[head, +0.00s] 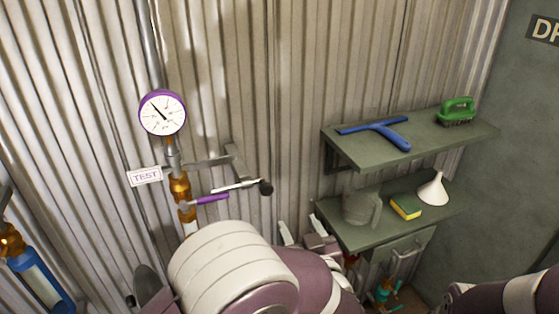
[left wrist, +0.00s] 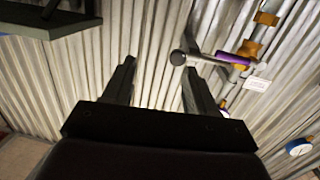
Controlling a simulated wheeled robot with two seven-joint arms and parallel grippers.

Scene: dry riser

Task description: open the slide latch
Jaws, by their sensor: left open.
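A pale metal rod (head: 236,186) ending in a dark round knob (head: 265,187) stands out at the corrugated wall, beside a purple-handled valve (head: 210,199); I take the rod for the slide latch, but cannot be sure. In the left wrist view the knob (left wrist: 178,57) and rod (left wrist: 205,62) lie close to the right finger's tip. My left gripper (head: 298,226) is below and right of the knob, partly hidden by my arm. Its fingers (left wrist: 160,66) are spread and empty, pointing at the wall. My right gripper is out of view.
A purple-rimmed gauge (head: 162,114) and a TEST tag (head: 145,176) are on the pipe. A grey bracket (head: 232,160) sits above the rod. Green shelves (head: 350,155) at right hold a squeegee (head: 378,130), brush (head: 457,111), jug (head: 361,208), sponge (head: 406,207) and funnel (head: 433,189).

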